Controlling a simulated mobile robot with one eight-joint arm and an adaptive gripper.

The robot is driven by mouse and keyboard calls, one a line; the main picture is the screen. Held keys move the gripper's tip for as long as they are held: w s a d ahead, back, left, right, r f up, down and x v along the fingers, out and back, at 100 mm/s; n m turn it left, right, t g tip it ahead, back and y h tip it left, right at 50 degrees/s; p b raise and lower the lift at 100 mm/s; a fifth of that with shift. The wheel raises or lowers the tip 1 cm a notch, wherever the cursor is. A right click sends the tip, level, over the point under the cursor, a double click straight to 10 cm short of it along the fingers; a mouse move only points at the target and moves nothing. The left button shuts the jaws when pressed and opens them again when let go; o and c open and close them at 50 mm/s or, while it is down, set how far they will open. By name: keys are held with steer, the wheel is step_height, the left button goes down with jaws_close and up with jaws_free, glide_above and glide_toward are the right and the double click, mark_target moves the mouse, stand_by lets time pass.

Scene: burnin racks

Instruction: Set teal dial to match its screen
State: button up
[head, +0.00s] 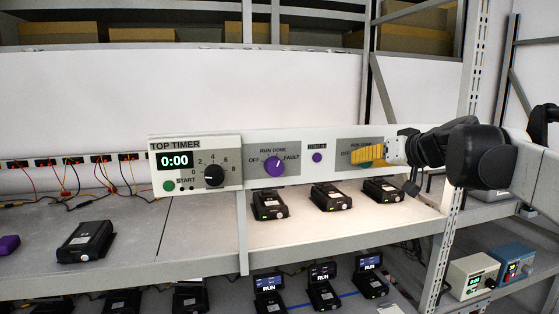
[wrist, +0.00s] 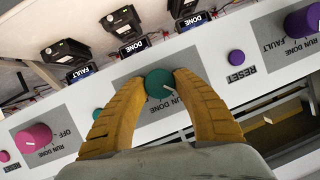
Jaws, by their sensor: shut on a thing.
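The teal dial (wrist: 159,83) sits on a grey plate on the white rail, between my two yellow fingers in the wrist view. My gripper (wrist: 158,84) is shut on it, one finger at each side. The dial's white pointer slants down to the right in this upside-down view; fingers partly cover its labels, so I cannot tell its setting. In the head view my gripper (head: 366,155) hides most of the dial. The wrist view shows small screens reading FAULT (wrist: 80,74), DONE (wrist: 133,47) and DONE (wrist: 192,21); I cannot tell which belongs to the teal dial.
A purple dial (head: 274,165) and purple reset button (head: 317,157) are left of my gripper on the rail. A timer box (head: 196,165) reads 0:00. A pink dial (wrist: 34,138) is on the rail's other side. Black devices (head: 268,204) stand on the shelf below.

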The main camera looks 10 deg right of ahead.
steer(key=m+y+b, duration=0.1)
steer(key=m, duration=0.1)
steer(key=shift+d+f+m+y, duration=0.1)
steer(key=shift+f+m+y, duration=0.05)
steer(key=shift+m+y, duration=0.2)
steer(key=shift+m+t+y+b, duration=0.5)
steer(key=shift+m+y+b, duration=0.25)
steer(key=shift+m+b, duration=0.4)
steer(key=m+b, duration=0.1)
steer(key=m, duration=0.1)
steer(key=m+t+y+b, duration=0.1)
steer(key=m, duration=0.1)
steer(key=shift+m+y, duration=0.3)
steer(key=o, duration=1.2)
steer(key=v, duration=1.2)
steer(key=shift+f, duration=0.25)
